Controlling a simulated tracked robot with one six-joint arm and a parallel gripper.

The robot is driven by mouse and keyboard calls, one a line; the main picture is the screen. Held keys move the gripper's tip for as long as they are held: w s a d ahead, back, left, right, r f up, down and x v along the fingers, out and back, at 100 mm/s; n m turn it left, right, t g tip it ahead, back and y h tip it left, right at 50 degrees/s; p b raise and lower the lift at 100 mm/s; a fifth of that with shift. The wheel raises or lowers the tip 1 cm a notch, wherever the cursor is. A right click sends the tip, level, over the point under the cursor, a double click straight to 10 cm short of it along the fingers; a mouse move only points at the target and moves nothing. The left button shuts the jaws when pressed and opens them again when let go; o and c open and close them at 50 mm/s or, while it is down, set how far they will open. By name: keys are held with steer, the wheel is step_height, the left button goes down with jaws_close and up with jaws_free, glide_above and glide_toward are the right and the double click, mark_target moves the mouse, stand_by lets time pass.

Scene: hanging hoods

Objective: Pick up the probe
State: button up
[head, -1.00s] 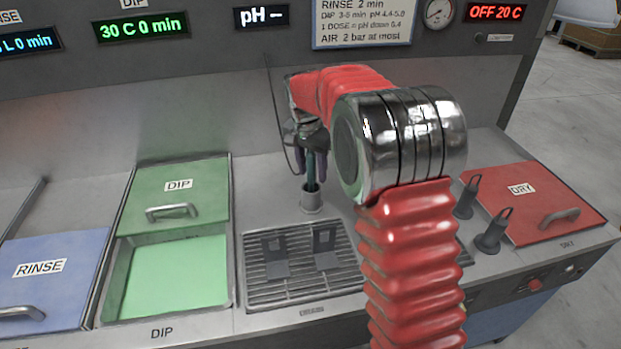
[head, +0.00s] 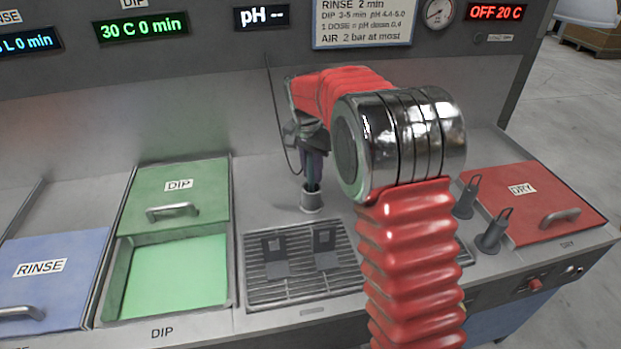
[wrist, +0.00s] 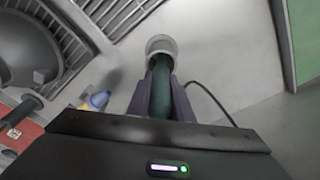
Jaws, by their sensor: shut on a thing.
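The probe (head: 311,184) is a dark teal upright rod. Its lower end stands in a small grey cup (head: 311,202) behind the slotted rack. My gripper (head: 314,170) points down and is shut on the probe above the cup. In the wrist view the two purple-grey fingers of my gripper (wrist: 161,90) lie on both sides of the probe (wrist: 161,72). The cup (wrist: 161,43) is around its end there. A thin dark cable (head: 274,105) loops beside the gripper. The probe's tip is hidden inside the cup.
A slotted rack (head: 260,291) with two grey clips stands in front of the cup. The open green DIP basin (head: 170,280) is at left, the blue RINSE lid (head: 50,282) further left. The red DRY lid (head: 545,205) is at right. The back panel (head: 210,90) is close behind.

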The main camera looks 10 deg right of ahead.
jaws_close()
step_height(320, 180, up, 10)
steer(key=shift+r, duration=0.1)
stand_by(0.5)
stand_by(0.5)
steer(key=n, duration=0.2)
steer(key=s+n, duration=0.2)
steer(key=n, duration=0.1)
steer(key=shift+a+f+n+t+y, duration=0.3)
steer(key=shift+f, duration=0.05)
